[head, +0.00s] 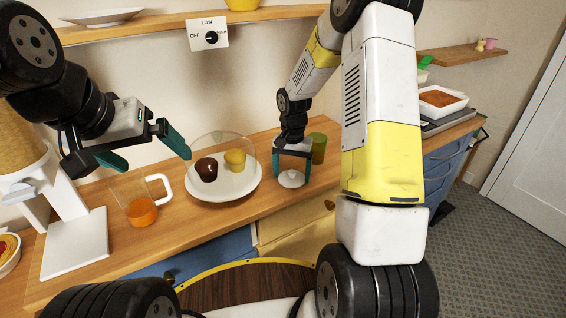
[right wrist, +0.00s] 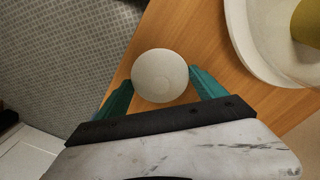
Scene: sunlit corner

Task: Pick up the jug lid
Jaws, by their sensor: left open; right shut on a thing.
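The jug lid (head: 291,179) is a small round white disc near the front edge of the wooden counter, right of the white plate. My right gripper (head: 292,180) points down over it with a teal finger on each side, shut on it. The right wrist view shows the lid (right wrist: 160,76) between the two fingertips (right wrist: 162,85). I cannot tell whether the lid is clear of the counter. The glass jug (head: 134,200) with a white handle and orange liquid stands open-topped at the left. My left gripper (head: 146,158) is open and empty above the jug.
A white plate (head: 222,195) holds a brown cupcake (head: 206,169) and a yellow one (head: 235,160) under a clear dome. A green cup (head: 318,148) stands behind my right gripper. A white machine (head: 75,243) is at the left. A white baking dish (head: 441,101) is at the far right.

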